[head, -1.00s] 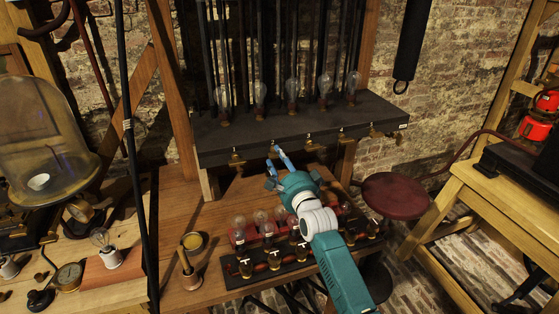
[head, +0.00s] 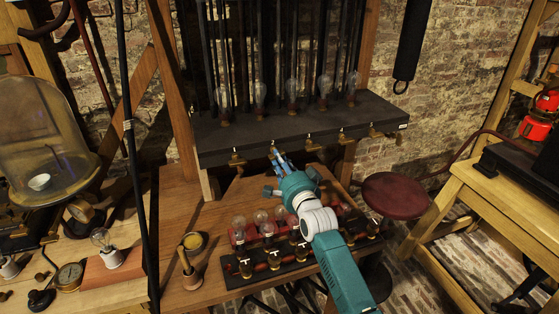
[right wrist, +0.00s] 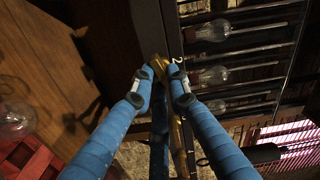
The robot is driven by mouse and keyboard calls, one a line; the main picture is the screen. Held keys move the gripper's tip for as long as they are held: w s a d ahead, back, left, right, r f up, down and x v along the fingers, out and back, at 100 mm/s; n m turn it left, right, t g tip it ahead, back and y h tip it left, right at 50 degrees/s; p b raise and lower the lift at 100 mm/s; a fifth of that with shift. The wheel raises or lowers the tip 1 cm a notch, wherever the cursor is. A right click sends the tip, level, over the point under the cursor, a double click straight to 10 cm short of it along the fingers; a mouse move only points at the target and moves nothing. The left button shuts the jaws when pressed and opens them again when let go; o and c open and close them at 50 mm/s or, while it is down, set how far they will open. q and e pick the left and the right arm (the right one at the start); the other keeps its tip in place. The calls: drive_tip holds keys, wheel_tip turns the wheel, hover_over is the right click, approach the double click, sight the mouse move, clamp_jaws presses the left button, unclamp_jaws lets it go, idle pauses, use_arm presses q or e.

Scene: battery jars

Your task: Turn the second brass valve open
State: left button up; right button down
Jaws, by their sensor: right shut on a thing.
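Several brass valves hang along the front edge of a dark shelf (head: 300,130). The leftmost valve (head: 236,157) is free, and so is the valve (head: 312,146) to the right of my gripper. My right gripper (head: 277,157) is at the second brass valve from the left, just below the shelf edge. In the right wrist view, my right gripper (right wrist: 164,80) has its blue fingers closed around the brass valve (right wrist: 178,140), beside a white mark like a 2. The fingers partly hide the valve, and I cannot tell its handle angle. My left gripper is out of view.
Glass bulbs (head: 260,93) stand on the shelf above the valves. More bulbs stand on a red and black rack (head: 270,268) beneath my right arm. A round red stool (head: 395,195) is to the right. A glass bell jar (head: 40,130) stands at the left.

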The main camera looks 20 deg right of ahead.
drive_tip(key=shift+d+n+p, duration=0.2)
drive_tip(key=shift+n+p, duration=0.1)
drive_tip(key=shift+n, duration=7)
drive_tip(key=c, duration=1.7)
unclamp_jaws()
drive_tip(key=shift+r, duration=0.1)
drive_tip(key=shift+s, duration=0.1)
drive_tip(key=s, duration=1.2)
drive_tip(key=shift+d, duration=0.2)
